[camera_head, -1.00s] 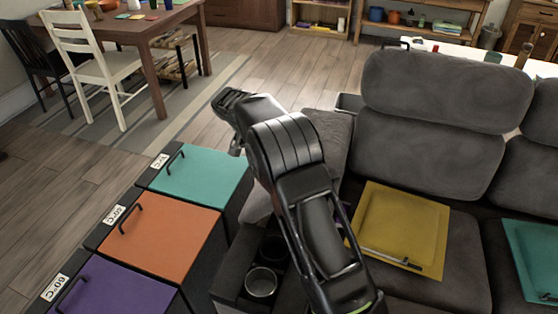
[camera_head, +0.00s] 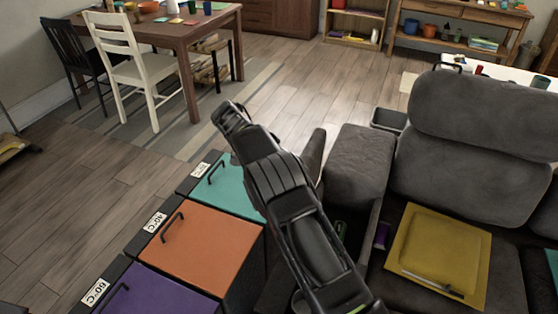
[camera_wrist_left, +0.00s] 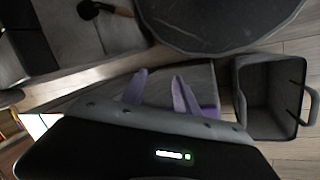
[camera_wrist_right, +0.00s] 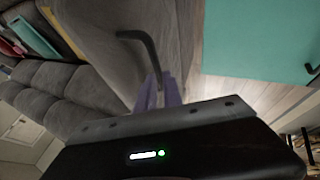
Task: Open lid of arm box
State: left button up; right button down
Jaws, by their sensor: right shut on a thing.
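The arm box is the grey sofa arm; its lid (camera_head: 313,154) shows as a tilted grey panel beside my right arm in the head view. A dark open gap (camera_head: 345,222) shows beside it, mostly hidden by my arm. In the right wrist view, my right gripper (camera_wrist_right: 161,92) is shut on the lid's black bent handle (camera_wrist_right: 143,48), with the lid's grey surface (camera_wrist_right: 172,25) behind it. My right gripper is hidden in the head view. My left gripper (camera_wrist_left: 160,88) shows only in the left wrist view; its purple fingers are apart and empty.
Bins with teal (camera_head: 228,190), orange (camera_head: 200,243) and purple (camera_head: 150,293) lids stand left of my arm. A grey open bin (camera_wrist_left: 268,95) is near my left gripper.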

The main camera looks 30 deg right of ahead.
jog(key=shift+s+f, duration=0.45)
jog(key=shift+f, duration=0.25)
jog(key=c, duration=1.9)
grip_release()
jog(key=shift+c, duration=0.2)
jog(key=o, duration=0.3)
jog(key=shift+w+d, duration=0.15)
jog(key=shift+d, duration=0.1)
jog(key=shift+o, duration=0.8)
jog(key=shift+r, duration=0.2)
jog(key=shift+w, duration=0.1)
jog(key=shift+a+r, duration=0.1)
jog(key=shift+r, duration=0.05)
